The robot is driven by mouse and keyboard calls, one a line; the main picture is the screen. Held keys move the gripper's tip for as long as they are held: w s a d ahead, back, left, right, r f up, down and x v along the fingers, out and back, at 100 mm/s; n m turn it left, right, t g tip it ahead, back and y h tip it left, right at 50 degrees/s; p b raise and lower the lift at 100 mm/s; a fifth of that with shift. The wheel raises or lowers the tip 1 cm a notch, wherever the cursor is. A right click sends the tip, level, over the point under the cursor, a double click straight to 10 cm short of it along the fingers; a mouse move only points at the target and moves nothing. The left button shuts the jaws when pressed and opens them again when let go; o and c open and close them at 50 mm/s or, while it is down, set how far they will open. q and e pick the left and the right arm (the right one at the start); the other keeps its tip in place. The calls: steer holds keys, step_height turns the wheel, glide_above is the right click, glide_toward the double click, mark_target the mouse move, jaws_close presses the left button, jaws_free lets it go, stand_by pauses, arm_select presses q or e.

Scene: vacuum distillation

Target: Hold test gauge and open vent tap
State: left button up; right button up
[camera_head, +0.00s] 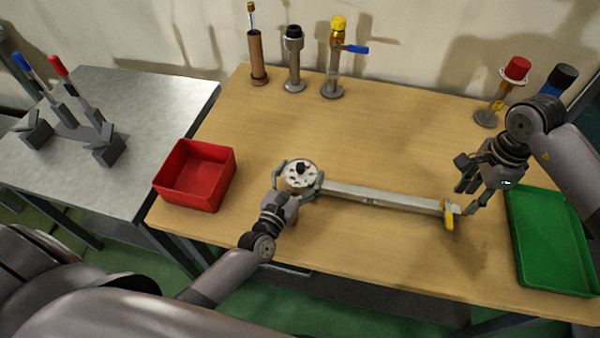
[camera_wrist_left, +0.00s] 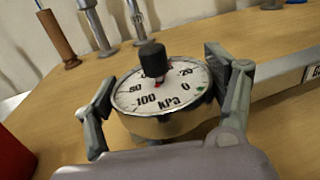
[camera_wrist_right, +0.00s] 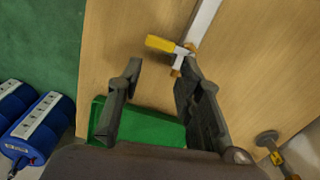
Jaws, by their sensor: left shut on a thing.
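The test gauge (camera_head: 300,174) is a round white dial marked in kPa with a black knob on its face. My left gripper (camera_head: 298,180) is shut on it, one finger on each side; the dial also shows in the left wrist view (camera_wrist_left: 165,90). A long pale metal bar (camera_head: 380,198) runs right from the gauge to the vent tap, which has a yellow lever (camera_head: 449,218). The lever also shows in the right wrist view (camera_wrist_right: 160,43). My right gripper (camera_head: 466,195) is open and empty, close to the tap, with the lever beyond its fingertips.
A red tray (camera_head: 233,170) stands left of the gauge and a green tray (camera_head: 514,245) lies at the right. Several upright fittings stand along the table's back, including one with a blue lever (camera_head: 356,49). The wooden table's middle behind the bar is clear.

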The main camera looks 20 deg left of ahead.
steer(key=c, duration=0.6)
steer(key=shift+a+m, duration=0.1)
steer(key=shift+m, duration=0.7)
jaws_close()
steer(key=a+m+y, duration=0.1)
steer(key=m, duration=1.1)
steer(key=a+m+y, duration=0.1)
steer(key=m, duration=1.1)
steer(key=a+m+y, duration=0.1)
steer(key=m, duration=1)
steer(key=shift+a+r+m+g+y, duration=0.25)
steer(key=shift+m+g+y, duration=0.05)
steer(key=shift+m+y, duration=0.1)
